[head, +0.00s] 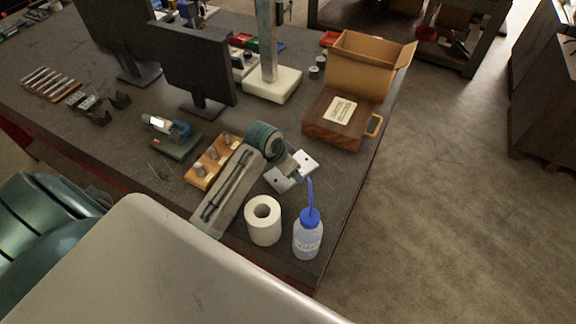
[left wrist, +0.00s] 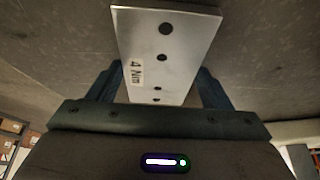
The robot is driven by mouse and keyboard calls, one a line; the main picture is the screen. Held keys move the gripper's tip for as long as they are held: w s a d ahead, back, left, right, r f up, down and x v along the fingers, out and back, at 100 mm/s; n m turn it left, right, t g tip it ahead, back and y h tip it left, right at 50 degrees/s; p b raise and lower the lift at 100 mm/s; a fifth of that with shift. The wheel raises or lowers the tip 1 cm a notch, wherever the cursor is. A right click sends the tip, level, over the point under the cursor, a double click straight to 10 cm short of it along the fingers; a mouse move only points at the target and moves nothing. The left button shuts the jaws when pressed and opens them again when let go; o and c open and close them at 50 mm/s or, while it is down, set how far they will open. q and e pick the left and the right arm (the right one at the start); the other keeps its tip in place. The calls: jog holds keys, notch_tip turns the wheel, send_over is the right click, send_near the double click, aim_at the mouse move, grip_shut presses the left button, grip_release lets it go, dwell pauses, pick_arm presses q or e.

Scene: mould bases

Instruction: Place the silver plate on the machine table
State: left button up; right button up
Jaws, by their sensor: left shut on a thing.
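The silver plate (head: 291,172) is a flat, pale metal plate with several dark holes. It also fills the middle of the left wrist view (left wrist: 166,50), where a "4 Nm" label shows near one edge. My left gripper (head: 286,163) is shut on the plate; its dark fingers stand at both sides of it in the left wrist view (left wrist: 160,88). The plate shows over the right part of the dark workbench (head: 335,195); the gap below it is hard to judge. I cannot tell which surface is the machine table. My right gripper is not in view.
A white roll (head: 263,220) and a blue-capped bottle (head: 308,236) stand close in front of the plate. A wooden block with pegs (head: 209,166) lies to its left. A wooden case (head: 331,132), an open cardboard box (head: 358,68) and a white-based post (head: 272,86) stand behind.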

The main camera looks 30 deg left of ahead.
pick_arm(q)
jog(key=o, duration=1.3)
jog(key=shift+f, duration=0.1)
